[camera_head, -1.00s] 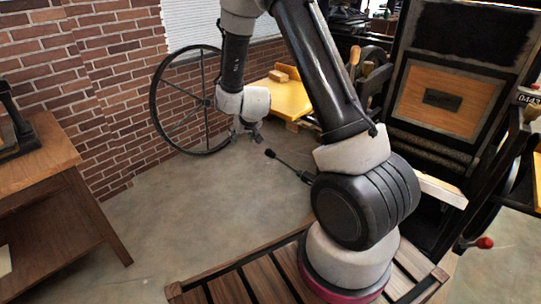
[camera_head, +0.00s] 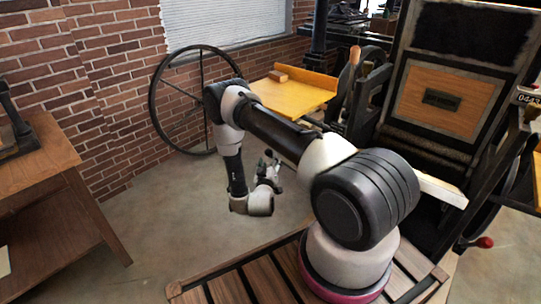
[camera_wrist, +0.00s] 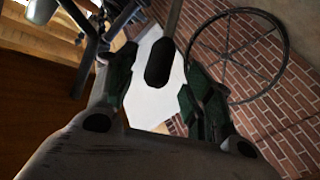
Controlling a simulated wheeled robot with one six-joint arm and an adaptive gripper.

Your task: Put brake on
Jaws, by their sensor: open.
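The brake lever, a dark rod ending in a thick black grip (camera_wrist: 159,62), shows in the wrist view. Its grip lies between my gripper's two fingers (camera_wrist: 158,88), with visible space on both sides. In the head view my gripper (camera_head: 268,170) is low over the floor, left of the big dark arm joint. There my gripper and arm hide most of the lever. My gripper is open and holds nothing; I cannot tell whether a finger touches the grip.
A large spoked wheel (camera_head: 153,103) stands by the brick wall. A yellow table (camera_head: 290,95) is behind my arm. A dark press with a wooden panel (camera_head: 443,97) stands at right, and a wooden table (camera_head: 50,160) at left. The floor between is clear.

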